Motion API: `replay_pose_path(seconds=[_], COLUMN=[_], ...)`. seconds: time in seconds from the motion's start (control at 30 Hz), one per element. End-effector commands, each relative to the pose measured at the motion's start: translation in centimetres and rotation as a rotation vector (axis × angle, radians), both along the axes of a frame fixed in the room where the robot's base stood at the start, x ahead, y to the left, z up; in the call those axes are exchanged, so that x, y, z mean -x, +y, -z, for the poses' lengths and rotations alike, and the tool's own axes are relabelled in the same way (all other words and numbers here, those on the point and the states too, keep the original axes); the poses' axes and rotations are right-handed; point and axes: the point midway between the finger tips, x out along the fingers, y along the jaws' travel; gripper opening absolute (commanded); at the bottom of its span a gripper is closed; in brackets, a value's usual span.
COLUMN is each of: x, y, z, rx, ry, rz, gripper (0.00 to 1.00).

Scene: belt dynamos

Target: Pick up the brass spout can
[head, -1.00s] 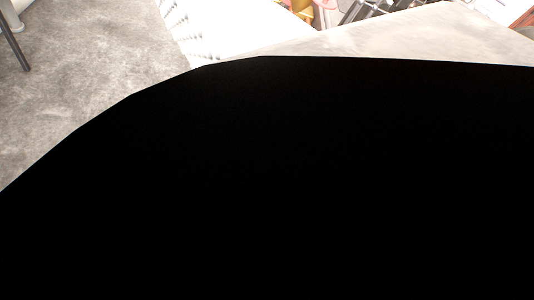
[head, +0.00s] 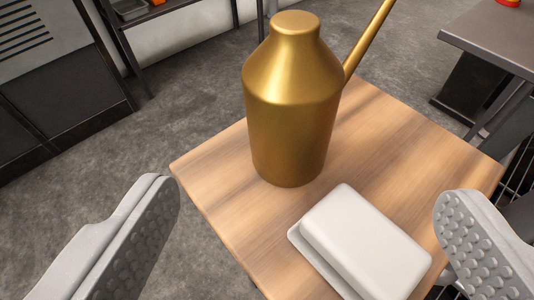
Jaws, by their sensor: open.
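The brass spout can (head: 292,105) stands upright on a small wooden table (head: 395,130), toward its far left part. It is gold-coloured with a narrower neck and a thin spout rising to the upper right; the spout's tip is cut off by the top edge. My gripper (head: 310,225) is open, with one grey studded finger at the lower left and the other at the lower right. The fingers are wide apart and empty, and the can is beyond them, touching neither.
A white lidded butter dish (head: 365,245) lies on the table in front of the can, between the fingers in the picture. A grey-topped bench (head: 500,35) stands at the upper right. Dark cabinets (head: 60,80) and a shelf stand at the left. Grey floor is clear left of the table.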

Motion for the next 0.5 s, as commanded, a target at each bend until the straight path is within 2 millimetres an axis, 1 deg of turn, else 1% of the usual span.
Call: replay_pose_path(seconds=[0.1,0.3,0.4,0.5], x=[-1.7,-4.9,-6.1,-6.9], y=[0.1,-0.2,-0.4,-0.5], z=[1.0,2.1,2.7,2.9], rx=[-0.001,0.004,0.001,0.002], ry=[0.003,0.002,0.002,0.002], rz=[-0.004,-0.003,-0.002,-0.001], gripper=[0.84,0.84,0.84,0.84])
